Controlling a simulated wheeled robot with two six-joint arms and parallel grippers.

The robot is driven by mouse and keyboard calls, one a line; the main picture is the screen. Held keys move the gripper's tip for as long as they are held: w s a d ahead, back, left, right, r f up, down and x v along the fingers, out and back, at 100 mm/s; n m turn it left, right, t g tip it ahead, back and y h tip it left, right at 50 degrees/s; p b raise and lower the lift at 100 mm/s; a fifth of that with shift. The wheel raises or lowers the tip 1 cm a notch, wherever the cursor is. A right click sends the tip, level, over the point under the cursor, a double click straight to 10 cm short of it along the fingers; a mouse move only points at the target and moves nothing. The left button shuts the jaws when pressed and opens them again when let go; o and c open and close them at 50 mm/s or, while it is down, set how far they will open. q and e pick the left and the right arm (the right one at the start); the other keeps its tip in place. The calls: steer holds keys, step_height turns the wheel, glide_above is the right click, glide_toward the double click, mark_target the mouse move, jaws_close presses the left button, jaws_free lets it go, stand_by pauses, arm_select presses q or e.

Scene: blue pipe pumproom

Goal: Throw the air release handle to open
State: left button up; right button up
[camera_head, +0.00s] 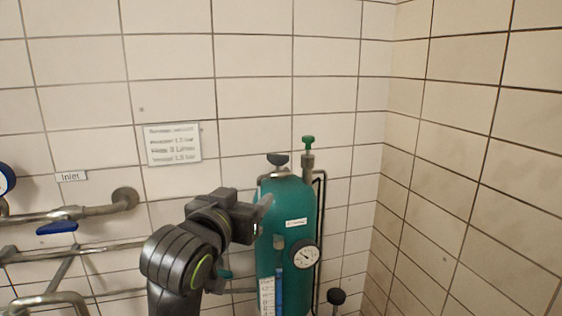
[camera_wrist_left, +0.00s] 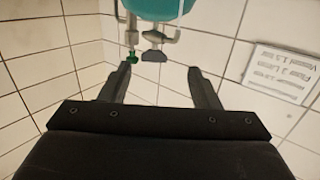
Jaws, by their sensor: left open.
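A teal tank (camera_head: 286,232) stands in the corner. A dark handle (camera_head: 278,159) sits on its top, and a green handle (camera_head: 308,141) tops a metal stem to its right. I cannot tell from labels which is the air release handle. My left gripper (camera_head: 264,208) is in front of the tank's upper left side, below both handles in the picture. In the left wrist view, the open left gripper (camera_wrist_left: 160,70) is empty. There the dark handle (camera_wrist_left: 154,55) appears between the fingertips, and the green handle (camera_wrist_left: 132,57) appears close to the left fingertip. My right gripper is out of view.
A round gauge (camera_head: 305,254) is on the tank's front. A dark knob (camera_head: 336,297) shows low at right. Pipes with a blue handle (camera_head: 57,228) run along the left wall under an "Inlet" label (camera_head: 71,176). A printed sign (camera_head: 173,144) hangs on the wall.

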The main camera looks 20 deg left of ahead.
mark_target(277, 157)
arm_select(q)
steer(key=shift+t, duration=0.4)
steer(key=w+r+p, duration=0.1)
steer(key=w, duration=0.4)
steer(key=w+d+r+p, duration=0.1)
steer(key=w+p, duration=0.1)
steer(key=w, duration=0.3)
steer(key=w+r+p, duration=0.1)
steer(key=w+p, duration=0.1)
steer(key=w, duration=0.3)
steer(key=shift+w+d+r, duration=0.1)
steer(key=shift+d+r, duration=0.05)
steer(key=shift+r, duration=0.1)
steer(key=shift+w+f+p, duration=0.1)
steer(key=shift+w+p, duration=0.45)
steer(key=shift+w, duration=0.45)
steer(key=c, duration=0.7)
